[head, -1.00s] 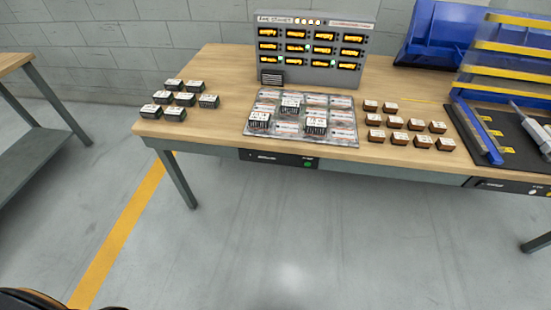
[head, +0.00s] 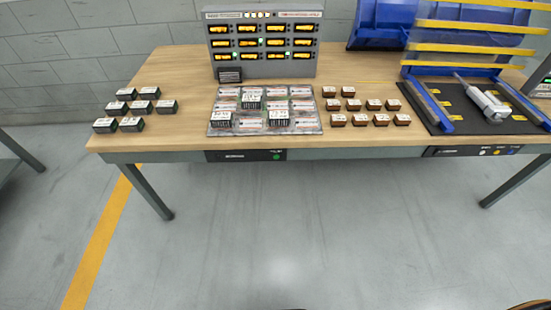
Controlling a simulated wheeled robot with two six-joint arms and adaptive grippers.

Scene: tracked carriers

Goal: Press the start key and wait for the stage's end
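A dark key panel (head: 230,156) is set in the front edge of the table, below the carrier tray, and bears a green key (head: 276,156). A second panel (head: 452,151) to the right bears several small keys, one of them a blue key (head: 511,149). The lettering is too small to read, so I cannot tell which is the start key. A grey rack (head: 262,46) stands at the back with rows of lit amber displays and a few green lamps.
The tray (head: 313,126) holds 3 dark blocks in its grid. Several dark blocks (head: 104,125) stand left of it and several brown blocks (head: 360,119) right. A black mat (head: 440,103) carries a white tool (head: 492,106) beside a blue-yellow frame. The floor in front is clear.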

